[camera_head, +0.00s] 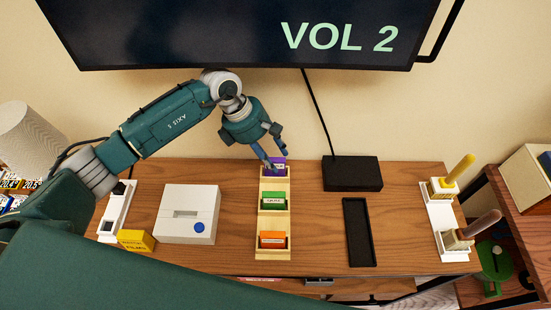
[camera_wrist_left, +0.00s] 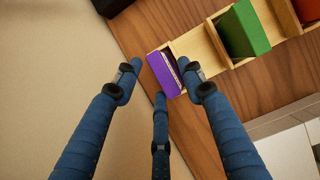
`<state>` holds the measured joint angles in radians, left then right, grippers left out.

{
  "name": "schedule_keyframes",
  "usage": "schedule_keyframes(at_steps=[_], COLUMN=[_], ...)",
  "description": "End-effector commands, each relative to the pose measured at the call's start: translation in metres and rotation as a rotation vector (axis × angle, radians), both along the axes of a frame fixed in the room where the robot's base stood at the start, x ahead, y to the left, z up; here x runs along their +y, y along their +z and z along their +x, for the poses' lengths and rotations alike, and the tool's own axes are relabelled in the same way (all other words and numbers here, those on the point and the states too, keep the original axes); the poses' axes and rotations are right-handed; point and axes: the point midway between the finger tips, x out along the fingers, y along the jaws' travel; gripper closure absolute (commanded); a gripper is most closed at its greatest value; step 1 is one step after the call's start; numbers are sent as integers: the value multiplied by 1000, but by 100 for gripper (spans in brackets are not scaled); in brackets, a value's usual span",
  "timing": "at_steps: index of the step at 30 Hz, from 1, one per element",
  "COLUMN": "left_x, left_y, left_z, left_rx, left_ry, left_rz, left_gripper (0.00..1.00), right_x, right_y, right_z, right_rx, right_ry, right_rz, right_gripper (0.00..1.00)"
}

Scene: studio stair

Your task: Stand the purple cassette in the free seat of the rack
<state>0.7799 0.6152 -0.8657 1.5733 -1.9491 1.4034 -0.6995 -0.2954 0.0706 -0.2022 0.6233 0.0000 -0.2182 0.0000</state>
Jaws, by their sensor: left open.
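The wooden rack (camera_head: 273,222) stands on the wooden top with its seats in a row from back to front. The purple cassette (camera_head: 279,165) is upright at the rack's back end; it also shows in the left wrist view (camera_wrist_left: 162,76). Whether it sits fully down in the back seat I cannot tell. A green cassette (camera_head: 273,201) stands in the middle and an orange cassette (camera_head: 272,239) in front. My left gripper (camera_head: 270,150) is open, its fingers around the purple cassette's end, partly hiding it in the head view. My right gripper is out of view.
A white box with a blue button (camera_head: 190,214) and a yellow box (camera_head: 136,240) are left of the rack. A black box (camera_head: 352,174) and a black tray (camera_head: 358,232) are right. A screen (camera_head: 240,30) hangs behind. White holders (camera_head: 438,213) stand far right.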

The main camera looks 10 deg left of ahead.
Motion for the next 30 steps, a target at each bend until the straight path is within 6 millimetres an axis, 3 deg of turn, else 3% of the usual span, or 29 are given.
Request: schedule_keyframes(at_steps=[1,6,13,19,30], left_x=[18,57,98,113,114], left_y=[-9,-9,-7,-4,-3], left_z=[-3,-11,-19,-22,-23], left_rx=[5,5,6,6,6], left_ry=[8,7,7,4,3], left_rz=[9,8,6,4,4], left_gripper=[60,60,60,60,60], right_x=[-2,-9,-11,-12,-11], right_y=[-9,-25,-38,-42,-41], right_z=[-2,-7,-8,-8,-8], right_rx=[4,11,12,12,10], right_ry=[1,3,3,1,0], right_rz=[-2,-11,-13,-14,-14], right_gripper=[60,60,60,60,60])
